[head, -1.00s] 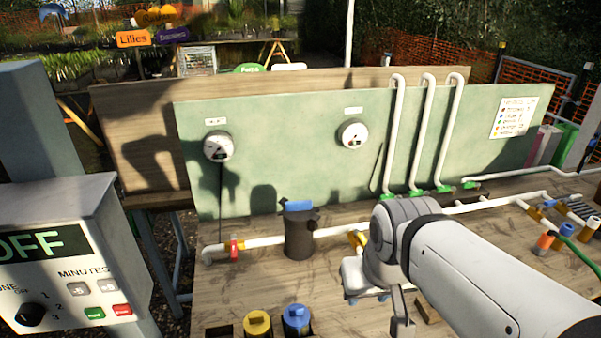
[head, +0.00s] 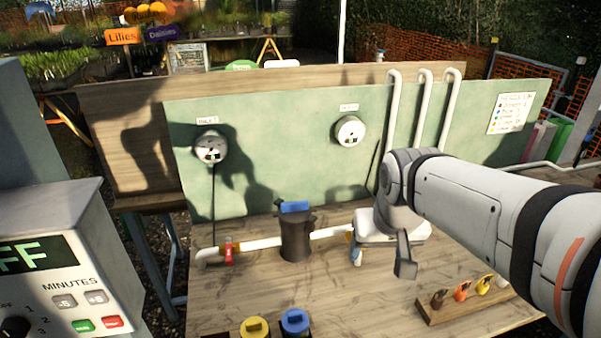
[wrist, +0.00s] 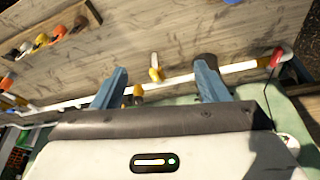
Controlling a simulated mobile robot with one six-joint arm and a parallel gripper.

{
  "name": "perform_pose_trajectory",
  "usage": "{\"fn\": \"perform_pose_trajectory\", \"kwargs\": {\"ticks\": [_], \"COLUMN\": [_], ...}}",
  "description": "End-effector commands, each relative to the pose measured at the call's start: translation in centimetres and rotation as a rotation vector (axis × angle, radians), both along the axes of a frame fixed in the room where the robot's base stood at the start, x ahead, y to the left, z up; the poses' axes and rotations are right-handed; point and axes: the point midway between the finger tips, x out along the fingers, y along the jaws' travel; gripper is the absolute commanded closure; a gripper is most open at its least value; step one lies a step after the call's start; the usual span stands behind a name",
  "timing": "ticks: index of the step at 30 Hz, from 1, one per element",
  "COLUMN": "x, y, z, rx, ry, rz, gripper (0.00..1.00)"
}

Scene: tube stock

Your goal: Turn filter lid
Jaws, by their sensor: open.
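The filter is a dark upright canister (head: 296,240) in the white pipe, left of centre in the head view. Its blue lid (head: 294,207) sits on top with a raised bar across it.
A red valve (head: 228,250) sits on the pipe left of the filter. Yellow (head: 255,327) and blue (head: 295,320) caps stand at the front edge. A wooden rack (head: 465,302) with coloured pieces is at right. Gauges hang on the green board (head: 270,165) behind. Bare bench lies before the filter.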

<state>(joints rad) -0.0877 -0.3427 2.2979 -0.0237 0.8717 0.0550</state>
Motion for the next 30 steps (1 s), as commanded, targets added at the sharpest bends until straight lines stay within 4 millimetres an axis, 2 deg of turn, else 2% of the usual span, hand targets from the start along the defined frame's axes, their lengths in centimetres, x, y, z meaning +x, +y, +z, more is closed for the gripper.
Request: {"fn": "perform_pose_trajectory", "kwargs": {"ticks": [1, 6, 10, 13, 15, 19, 25, 30], "x": [2.7, 11.3, 16.9, 20.2, 21.8, 23.6, 24.7, 25.6], "y": [1.1, 5.4, 9.3, 11.9, 13.4, 15.2, 16.0, 16.1], "z": [-0.1, -0.3, -1.5, -2.5, -3.3, -4.1, -5.4, -7.9], "rx": [-0.001, 0.002, 0.005, 0.008, 0.010, 0.013, 0.015, 0.013], "ry": [-0.001, -0.027, -0.045, -0.057, -0.064, -0.073, -0.075, -0.072], "rz": [0.020, 0.072, 0.110, 0.132, 0.146, 0.157, 0.162, 0.163], "gripper": [0.28, 0.15, 0.04, 0.02, 0.02, 0.02, 0.02, 0.02]}}
